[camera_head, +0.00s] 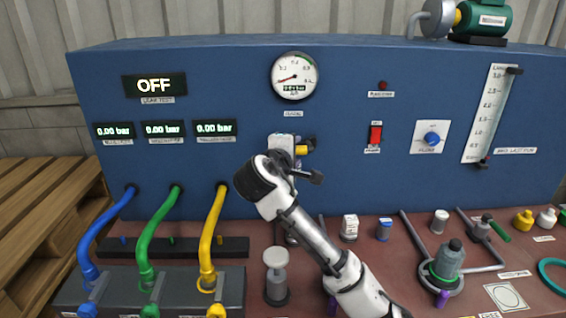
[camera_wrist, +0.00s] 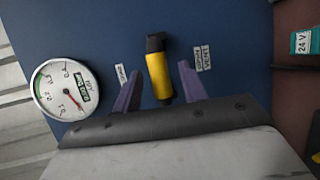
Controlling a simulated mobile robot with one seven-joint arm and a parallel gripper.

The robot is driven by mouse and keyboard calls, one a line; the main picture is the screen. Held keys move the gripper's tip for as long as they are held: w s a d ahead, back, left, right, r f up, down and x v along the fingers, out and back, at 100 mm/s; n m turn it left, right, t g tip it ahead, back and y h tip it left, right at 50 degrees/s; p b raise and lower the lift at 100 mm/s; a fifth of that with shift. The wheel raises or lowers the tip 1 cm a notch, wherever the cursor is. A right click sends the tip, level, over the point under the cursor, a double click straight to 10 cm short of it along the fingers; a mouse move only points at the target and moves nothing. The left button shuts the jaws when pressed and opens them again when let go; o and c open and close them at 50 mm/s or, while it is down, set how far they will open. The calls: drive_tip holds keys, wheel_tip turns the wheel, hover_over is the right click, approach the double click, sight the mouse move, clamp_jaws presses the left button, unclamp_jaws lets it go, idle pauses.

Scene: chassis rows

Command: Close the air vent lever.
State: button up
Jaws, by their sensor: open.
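The air vent lever is a yellow handle with a black end; it shows in the wrist view (camera_wrist: 159,76) between my two purple fingers. It also shows in the head view (camera_head: 301,150) on the blue panel below the round gauge, partly covered by my arm. My gripper (camera_wrist: 158,72) is open, with one finger on each side of the lever and a visible gap to both. I cannot tell how deep the fingers reach along it. In the head view my gripper (camera_head: 304,168) is at the panel, mostly hidden by my wrist.
Small white labels flank the lever in the wrist view. The pressure gauge (camera_head: 294,76) is above it. A red switch (camera_head: 375,135) and a blue knob (camera_head: 431,139) are to the right. Blue, green and yellow hoses (camera_head: 210,240) stand left; bottles and fittings cover the bench.

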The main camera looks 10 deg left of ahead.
drive_tip(key=b+v, duration=0.2)
drive_tip(key=v, duration=0.8)
drive_tip(key=shift+s, duration=0.35)
drive_tip(key=shift+a+r, duration=0.1)
drive_tip(key=shift+a, duration=0.05)
drive_tip(key=shift+c, duration=0.4)
